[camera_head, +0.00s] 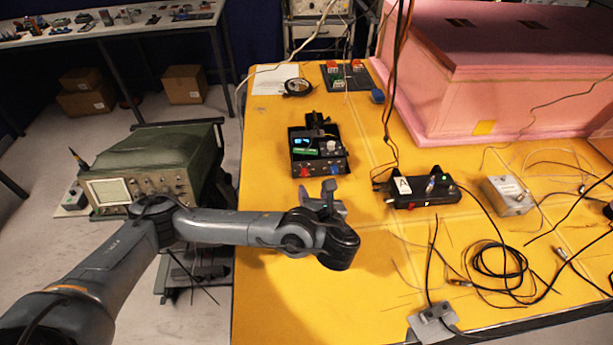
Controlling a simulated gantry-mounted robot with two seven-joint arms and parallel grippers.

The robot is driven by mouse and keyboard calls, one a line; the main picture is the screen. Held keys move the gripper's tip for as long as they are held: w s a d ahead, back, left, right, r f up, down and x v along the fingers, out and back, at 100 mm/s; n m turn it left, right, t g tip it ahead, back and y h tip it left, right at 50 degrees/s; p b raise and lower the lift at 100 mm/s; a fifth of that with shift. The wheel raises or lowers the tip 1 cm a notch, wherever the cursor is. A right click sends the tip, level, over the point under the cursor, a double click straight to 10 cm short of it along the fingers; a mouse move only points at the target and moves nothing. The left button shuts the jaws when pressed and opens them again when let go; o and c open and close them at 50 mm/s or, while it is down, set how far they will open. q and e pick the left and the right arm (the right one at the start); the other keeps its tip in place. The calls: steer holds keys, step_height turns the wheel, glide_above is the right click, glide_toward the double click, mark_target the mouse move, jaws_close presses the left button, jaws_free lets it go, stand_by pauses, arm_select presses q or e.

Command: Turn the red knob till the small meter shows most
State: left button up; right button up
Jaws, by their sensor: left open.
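A red knob (305,171) sits at the front left of an open black box (344,158) on the yellow table. A blue knob (333,170) is to its right on the same front edge. A small lit bluish display (301,142), perhaps the meter, is inside the box at the left; its reading is too small to tell. My left gripper (329,194) is open and empty just in front of the box, to the right of and nearer than the red knob, and apart from that knob. My right gripper is not in view.
A second black box (412,198) with a label "A" and a grey metal box (508,196) stand to the right. Cables (500,262) coil at the front right. A pink foam enclosure (470,100) fills the back right. Bare table lies in front of the arm.

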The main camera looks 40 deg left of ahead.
mark_target(306, 174)
arm_select(q)
steer(key=shift+w+a+f+b, duration=0.6)
steer(key=shift+f+b, duration=0.05)
steer(key=shift+b, duration=0.4)
steer(key=x, duration=0.4)
steer(key=b+x, duration=0.1)
steer(key=x, duration=0.1)
steer(key=shift+w+a+r, duration=0.2)
steer(key=shift+x, duration=0.8)
steer(key=shift+c, duration=0.5)
jaws_close()
